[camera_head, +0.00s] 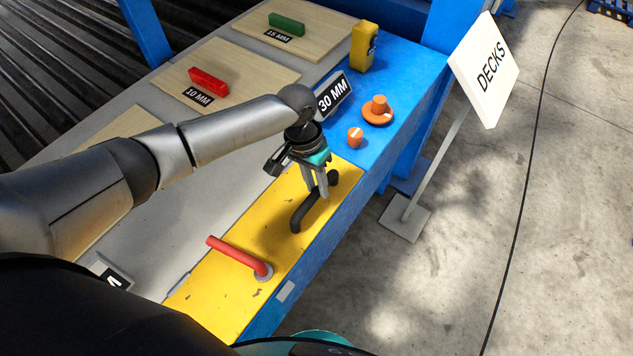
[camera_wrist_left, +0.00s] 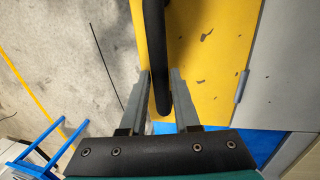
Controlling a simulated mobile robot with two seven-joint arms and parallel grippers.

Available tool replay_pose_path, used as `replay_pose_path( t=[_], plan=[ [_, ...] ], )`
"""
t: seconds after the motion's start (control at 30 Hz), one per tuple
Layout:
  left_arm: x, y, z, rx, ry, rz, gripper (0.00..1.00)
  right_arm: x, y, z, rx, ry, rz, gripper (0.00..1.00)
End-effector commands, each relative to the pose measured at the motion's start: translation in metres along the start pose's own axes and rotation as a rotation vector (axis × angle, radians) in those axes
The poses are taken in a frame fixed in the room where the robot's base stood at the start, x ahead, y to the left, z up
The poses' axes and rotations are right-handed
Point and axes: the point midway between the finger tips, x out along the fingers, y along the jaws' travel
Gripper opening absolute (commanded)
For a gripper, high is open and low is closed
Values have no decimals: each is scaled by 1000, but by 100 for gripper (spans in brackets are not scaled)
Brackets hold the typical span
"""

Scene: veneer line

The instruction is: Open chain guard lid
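The chain guard lid (camera_head: 240,292) is a worn yellow panel lying flat and closed along the front of the blue-edged machine. A black bar handle (camera_head: 303,215) stands on it; the handle (camera_wrist_left: 155,40) also shows in the left wrist view, over the yellow lid (camera_wrist_left: 210,50). My left gripper (camera_head: 322,193) is lowered over the handle. In the left wrist view, the fingers of my left gripper (camera_wrist_left: 160,72) are apart, one on each side of the bar. I cannot tell whether either finger touches it. My right gripper is not in view.
A red lever (camera_head: 238,256) rises from the yellow surface near the handle. Orange knobs (camera_head: 377,111), a 30 MM sign (camera_head: 333,95) and a yellow box (camera_head: 362,47) stand on the blue top. A DECKS sign (camera_head: 486,70) stands on the open floor at right.

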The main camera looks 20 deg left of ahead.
Motion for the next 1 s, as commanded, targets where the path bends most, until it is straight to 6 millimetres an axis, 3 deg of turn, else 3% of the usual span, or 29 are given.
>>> replay_pose_path(
  t=[0.03, 0.23, 1.0],
  plan=[
    [0, 0, 0, 0, 0, 0, 23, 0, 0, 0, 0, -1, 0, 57],
    [0, 0, 0, 0, 0, 0, 1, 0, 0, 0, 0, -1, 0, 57],
    [-1, 0, 0, 0, 1, 0, 0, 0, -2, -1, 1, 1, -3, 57]
  ],
)
